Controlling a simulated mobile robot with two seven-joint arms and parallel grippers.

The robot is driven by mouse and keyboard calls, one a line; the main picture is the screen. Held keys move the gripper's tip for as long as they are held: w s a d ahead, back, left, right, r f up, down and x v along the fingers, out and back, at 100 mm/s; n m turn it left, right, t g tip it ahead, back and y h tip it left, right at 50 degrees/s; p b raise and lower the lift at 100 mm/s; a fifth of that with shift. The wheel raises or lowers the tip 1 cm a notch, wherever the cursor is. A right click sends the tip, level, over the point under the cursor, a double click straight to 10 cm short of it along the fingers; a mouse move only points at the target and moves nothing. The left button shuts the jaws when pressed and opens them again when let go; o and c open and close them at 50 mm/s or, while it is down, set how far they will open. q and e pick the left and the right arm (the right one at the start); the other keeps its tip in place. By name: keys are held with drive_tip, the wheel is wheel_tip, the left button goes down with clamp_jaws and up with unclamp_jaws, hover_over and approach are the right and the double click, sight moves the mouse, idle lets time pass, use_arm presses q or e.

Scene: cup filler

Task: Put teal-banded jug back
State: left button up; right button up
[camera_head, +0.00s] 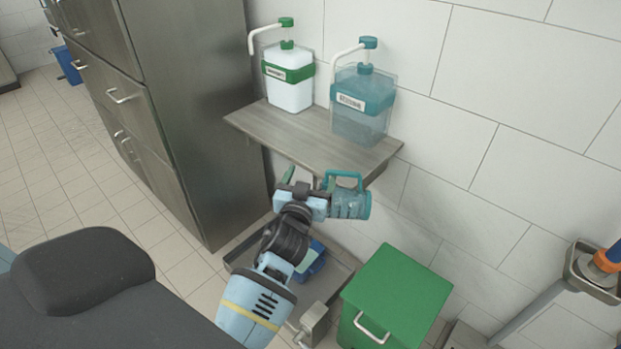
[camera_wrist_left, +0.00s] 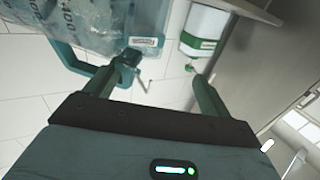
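The teal jug (camera_head: 350,204), with a handle (camera_head: 343,176) on top, is in front of the shelf's front edge in the head view. What supports it is unclear. In the left wrist view a clear jug body with lettering (camera_wrist_left: 95,22) and a teal handle (camera_wrist_left: 78,68) fills the upper left. My left gripper (camera_head: 305,180) is just left of the jug. In the left wrist view its fingers (camera_wrist_left: 166,74) are wide apart with a clear gap between them. One finger overlaps the handle's end; contact cannot be told. My right gripper is not in view.
A wooden wall shelf (camera_head: 285,127) holds a green-banded dispenser (camera_head: 288,92) and a teal-banded dispenser (camera_head: 361,120). A steel cabinet (camera_head: 195,110) stands left. Below are a grey tray (camera_head: 340,268) and a green-lidded bin (camera_head: 397,290). Open tiled floor lies left.

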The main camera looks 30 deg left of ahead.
use_arm(q)
drive_tip(key=c, duration=0.7)
clamp_jaws()
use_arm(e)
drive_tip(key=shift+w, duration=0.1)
use_arm(q)
drive_tip(key=shift+s, duration=0.1)
